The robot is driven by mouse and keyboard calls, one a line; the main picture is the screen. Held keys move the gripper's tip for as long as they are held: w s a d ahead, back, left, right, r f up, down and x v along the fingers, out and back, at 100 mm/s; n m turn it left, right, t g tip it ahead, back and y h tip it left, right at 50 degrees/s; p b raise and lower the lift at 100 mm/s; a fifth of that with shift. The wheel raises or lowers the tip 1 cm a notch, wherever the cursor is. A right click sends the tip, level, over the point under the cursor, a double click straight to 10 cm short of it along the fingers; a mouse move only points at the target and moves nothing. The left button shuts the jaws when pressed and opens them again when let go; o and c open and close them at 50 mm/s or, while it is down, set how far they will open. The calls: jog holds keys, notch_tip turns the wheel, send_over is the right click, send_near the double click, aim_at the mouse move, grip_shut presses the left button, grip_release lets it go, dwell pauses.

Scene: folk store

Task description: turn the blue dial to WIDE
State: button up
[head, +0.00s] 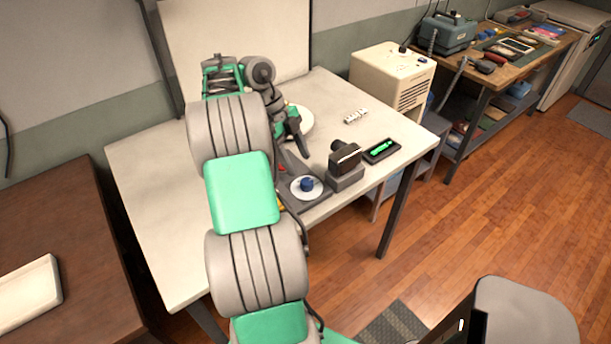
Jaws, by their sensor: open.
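The blue dial (307,184) sits on a round white plate on a dark panel (317,200) near the front of the pale table. Its pointer and any WIDE mark are too small to read. My gripper (297,138) is open above the table, behind the dial in the picture and a little to its left, apart from it. My arm covers the left part of the panel, where bits of red and yellow show.
A black device on a grey block (345,165) stands right of the dial, beside a dark tray with a green item (382,150). White blocks (356,116) lie farther back. A round pale object (302,120) is partly hidden behind my gripper. The table's left side is clear.

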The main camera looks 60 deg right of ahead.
aim_at(307, 181)
jog(key=b+x, duration=0.3)
jog(key=x, duration=0.4)
jog(key=shift+f, duration=0.15)
jog(key=shift+c, duration=0.5)
grip_shut()
